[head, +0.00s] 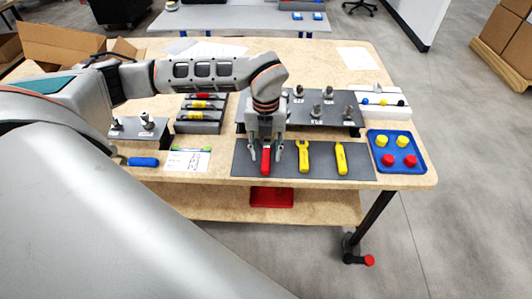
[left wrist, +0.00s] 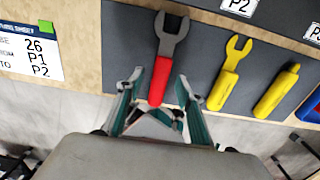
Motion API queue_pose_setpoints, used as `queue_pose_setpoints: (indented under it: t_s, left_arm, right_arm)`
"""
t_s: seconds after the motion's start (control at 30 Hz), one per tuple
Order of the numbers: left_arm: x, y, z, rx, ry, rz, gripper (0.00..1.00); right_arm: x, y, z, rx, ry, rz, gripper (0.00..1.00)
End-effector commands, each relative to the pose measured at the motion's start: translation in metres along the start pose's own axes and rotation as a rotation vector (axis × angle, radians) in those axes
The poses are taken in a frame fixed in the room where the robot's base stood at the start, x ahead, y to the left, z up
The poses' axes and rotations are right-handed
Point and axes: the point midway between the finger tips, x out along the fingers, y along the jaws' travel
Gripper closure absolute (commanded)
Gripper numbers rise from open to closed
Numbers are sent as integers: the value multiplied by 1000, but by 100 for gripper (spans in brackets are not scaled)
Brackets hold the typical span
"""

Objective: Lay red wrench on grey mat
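The red wrench (head: 266,160) has a red handle and a grey open-ended head. It lies on the left part of the grey mat (head: 322,165) at the front of the table. In the left wrist view the wrench (left wrist: 161,77) lies with its head away from my gripper, flat against the mat (left wrist: 205,45). My left gripper (head: 266,152) is over the handle, pointing down. Its two fingers (left wrist: 158,85) stand apart on either side of the handle end, with gaps on both sides. My right gripper is in neither view.
A yellow wrench (head: 303,156) and a yellow tool (head: 341,159) lie to the right on the mat. A blue tray (head: 395,152) with red and yellow pieces stands further right. A printed card (head: 187,160) and a blue-handled tool (head: 143,162) lie left. Fixtures with posts stand behind.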

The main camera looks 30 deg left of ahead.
Motion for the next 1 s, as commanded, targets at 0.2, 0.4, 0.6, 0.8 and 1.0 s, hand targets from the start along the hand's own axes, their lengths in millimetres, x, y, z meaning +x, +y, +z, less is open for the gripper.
queue_pose_setpoints:
  t_s: [0.2, 0.4, 0.6, 0.8, 1.0]
  left_arm:
    - [-44, -1, 1, -1, -6, -4, 63]
    - [-82, 0, 1, 0, -5, -3, 63]
    - [-105, 0, 1, -1, -3, -1, 63]
    - [-110, 0, 0, 0, -2, -1, 63]
    - [-110, 0, 0, 0, -1, -1, 63]
  right_arm:
    - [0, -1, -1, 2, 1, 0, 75]
    - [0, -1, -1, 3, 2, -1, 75]
    - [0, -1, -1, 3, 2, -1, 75]
    - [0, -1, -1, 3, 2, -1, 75]
    - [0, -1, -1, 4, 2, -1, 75]
